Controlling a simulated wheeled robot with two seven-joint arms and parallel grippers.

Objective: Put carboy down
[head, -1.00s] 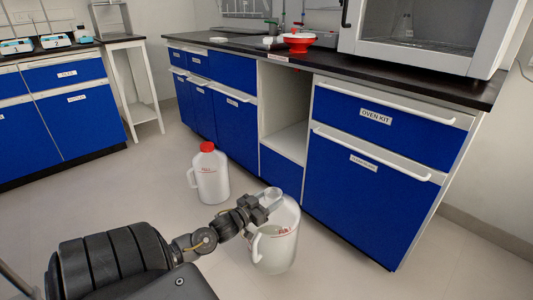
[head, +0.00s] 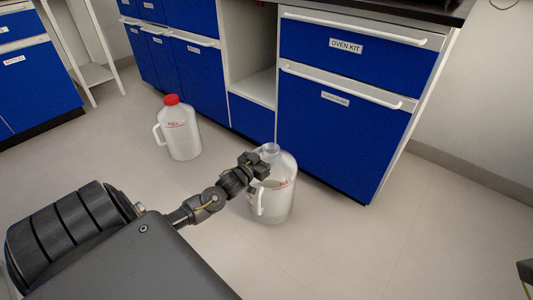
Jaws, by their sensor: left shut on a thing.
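A white translucent carboy (head: 276,200) without a cap stands upright, at or very near the floor, in front of the blue cabinets. My left gripper (head: 262,168) is shut on the carboy near its neck and upper handle. Part of the handle and neck is hidden behind the gripper. Whether the carboy's base touches the floor is hard to tell. A second white carboy (head: 180,132) with a red cap stands on the floor to the left, apart from my gripper. A small dark part at the lower right edge may be my right arm; its gripper is not seen.
Blue cabinets (head: 333,125) with white bar handles stand close behind the held carboy. An open shelf niche (head: 252,85) is between them. A white side table (head: 95,72) is at the upper left. The floor (head: 400,245) to the right is clear.

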